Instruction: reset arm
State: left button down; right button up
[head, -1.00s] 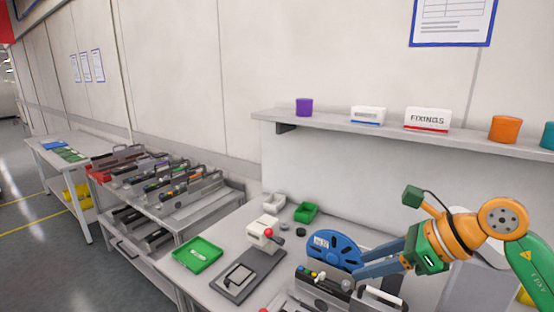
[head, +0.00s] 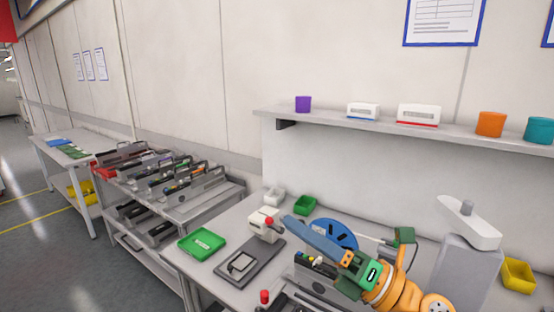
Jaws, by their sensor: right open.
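My right arm comes in from the lower right of the head view. My right gripper (head: 300,232) is open, with its blue-grey fingers pointing left above the bench. No object shows between its fingers. The blue reel (head: 336,234) stands behind the fingers and is partly hidden by them. A feeder (head: 310,263) with small coloured knobs lies below the gripper, partly covered by my arm. My left gripper is not in view.
A grey device with a red knob (head: 262,222) and a green tray (head: 202,243) sit on the bench to the left. A trolley (head: 190,209) with several feeders stands further left. A shelf (head: 380,125) with tubs and boxes runs above. A yellow bin (head: 518,275) is at the right.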

jog(key=w+d+f+m+t+h, duration=0.2)
jog(key=d+f+m+t+h, duration=0.25)
jog(key=m, duration=0.55)
jog(key=w+d+f+m+t+h, duration=0.1)
jog(key=d+m+t+h, duration=0.3)
jog(key=m+t+h, duration=0.5)
jog(key=s+d+f+m+g+h, duration=0.2)
jog(key=d+f+m+g+h, duration=0.1)
jog(key=f+m+g, duration=0.4)
jog(key=s+d+f+m+g+h, duration=0.1)
jog(key=d+f+m+g+h, duration=0.15)
jog(key=f+m+h, duration=0.4)
jog(key=s+a+f+m+g+y, duration=0.1)
jog(key=s+f+m+g+y, duration=0.1)
jog(key=s+f+g, duration=0.6)
jog(key=s+f+m+g+y, duration=0.2)
jog(key=s+f+g, duration=0.2)
jog(key=s+f, duration=0.8)
jog(key=s+f+b, duration=0.2)
jog(key=f+b, duration=0.1)
jog(key=f, duration=0.7)
jog(key=s+f+b, duration=0.2)
jog(key=f+b, duration=0.1)
jog(key=f, duration=0.7)
jog(key=s+d+f+g+b, duration=0.2)
jog(key=s+f+b, duration=0.2)
jog(key=s+f, duration=0.8)
notch_tip(320, 180, down, 3)
